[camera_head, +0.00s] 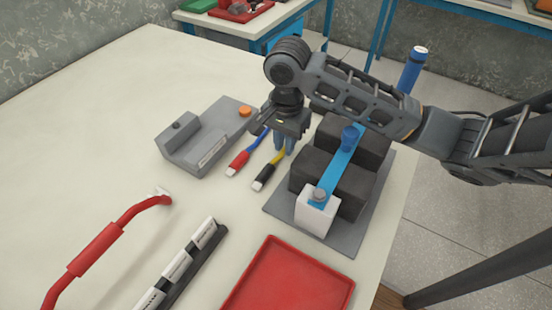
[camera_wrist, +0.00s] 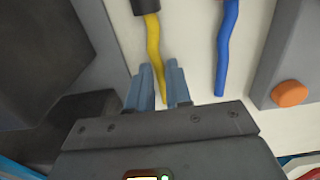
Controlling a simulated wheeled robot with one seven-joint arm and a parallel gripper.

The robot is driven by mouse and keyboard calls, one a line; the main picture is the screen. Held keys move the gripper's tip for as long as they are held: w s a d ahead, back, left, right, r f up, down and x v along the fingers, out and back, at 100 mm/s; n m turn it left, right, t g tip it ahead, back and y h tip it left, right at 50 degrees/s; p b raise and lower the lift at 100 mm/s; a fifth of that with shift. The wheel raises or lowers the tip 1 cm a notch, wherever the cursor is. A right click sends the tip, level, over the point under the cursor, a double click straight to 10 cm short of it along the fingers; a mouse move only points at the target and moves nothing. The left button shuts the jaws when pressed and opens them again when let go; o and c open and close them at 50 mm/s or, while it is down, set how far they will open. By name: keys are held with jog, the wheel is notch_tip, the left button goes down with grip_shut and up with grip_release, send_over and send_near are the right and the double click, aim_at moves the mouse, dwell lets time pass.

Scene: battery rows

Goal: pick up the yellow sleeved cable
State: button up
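The yellow sleeved cable (camera_head: 277,157) lies on the pale table with its black and pale end toward the front. In the wrist view the yellow sleeve (camera_wrist: 152,40) runs from its black end down into the gap between my fingertips. My gripper (camera_head: 284,143) points down over the sleeve's far part, between the grey device and the black blocks. Its two blue fingers (camera_wrist: 161,85) are apart, one on each side of the sleeve. I cannot tell whether they touch it. The sleeve's far end is hidden by the gripper.
A red-ended blue cable (camera_head: 240,160) lies close to the left, beside the grey device (camera_head: 183,152) with an orange button. Black blocks (camera_head: 318,166) with a blue bar stand close to the right on a grey plate (camera_head: 282,216). A red tray (camera_head: 290,281) is in front.

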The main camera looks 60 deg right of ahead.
grip_shut()
notch_tip(320, 180, up, 10)
jog(key=p, duration=0.2)
